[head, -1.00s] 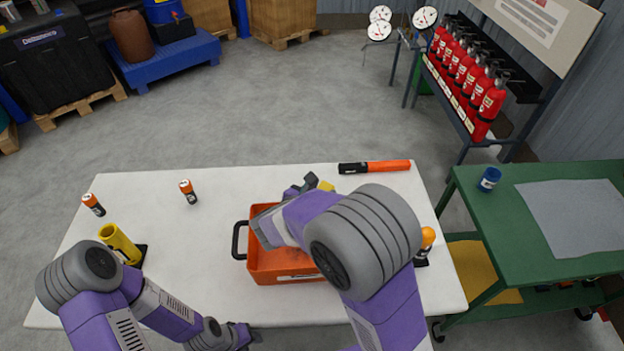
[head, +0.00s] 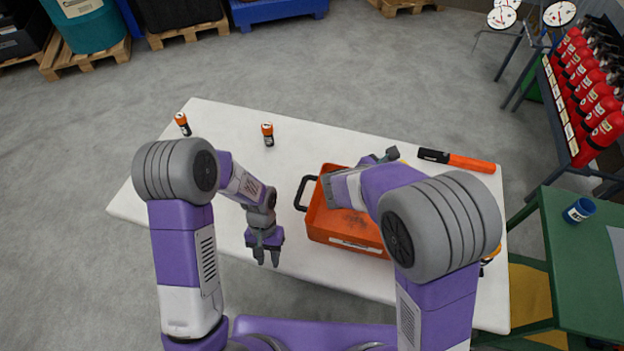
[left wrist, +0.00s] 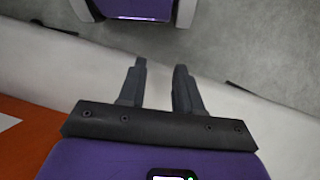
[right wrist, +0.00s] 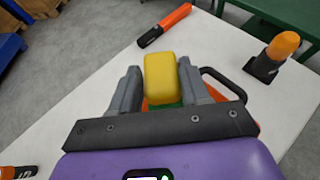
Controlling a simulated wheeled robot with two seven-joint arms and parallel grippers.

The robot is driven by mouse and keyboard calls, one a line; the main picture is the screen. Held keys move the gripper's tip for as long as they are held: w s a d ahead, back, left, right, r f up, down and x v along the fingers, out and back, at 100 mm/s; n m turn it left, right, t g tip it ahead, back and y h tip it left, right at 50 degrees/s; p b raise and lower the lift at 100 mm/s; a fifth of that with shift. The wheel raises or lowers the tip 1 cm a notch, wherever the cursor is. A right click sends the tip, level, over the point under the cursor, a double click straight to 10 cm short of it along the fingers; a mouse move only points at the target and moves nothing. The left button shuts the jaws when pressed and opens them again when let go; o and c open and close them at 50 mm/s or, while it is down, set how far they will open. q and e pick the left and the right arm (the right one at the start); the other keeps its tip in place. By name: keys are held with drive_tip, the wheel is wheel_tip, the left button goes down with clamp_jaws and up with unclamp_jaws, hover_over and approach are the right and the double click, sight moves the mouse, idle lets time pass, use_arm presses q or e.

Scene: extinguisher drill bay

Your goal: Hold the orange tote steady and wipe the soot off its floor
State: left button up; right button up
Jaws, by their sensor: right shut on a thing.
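The orange tote (head: 340,231) stands on the white table, its black left handle (head: 305,193) facing my left gripper. Dark soot (head: 352,222) shows on its floor. My left gripper (head: 268,262) is empty with its fingers apart, just left of the tote's near left corner and not touching it. In the left wrist view its fingers (left wrist: 160,80) are parted; an orange tote strip (left wrist: 22,145) shows at lower left. My right gripper (right wrist: 160,70) is shut on a yellow sponge (right wrist: 161,75) with a green underside. My right arm hides part of the tote; I cannot tell whether the sponge touches it.
An orange-and-black flashlight (head: 457,160) lies at the table's (head: 220,125) far right. An orange-topped lamp (right wrist: 275,55) stands right of the tote. A green bench (head: 570,260) is at the right.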

use_arm(q)
drive_tip(key=w+d+r+t, duration=0.2)
drive_tip(key=w+d+r, duration=0.3)
drive_tip(key=w, duration=0.4)
drive_tip(key=m+t, duration=0.1)
drive_tip(key=t, duration=0.1)
approach(314, 204)
drive_tip(key=f, duration=1)
drive_tip(key=shift+w+d+f, duration=0.1)
drive_tip(key=shift+d+f, duration=0.1)
drive_tip(key=shift+f, duration=0.15)
clamp_jaws()
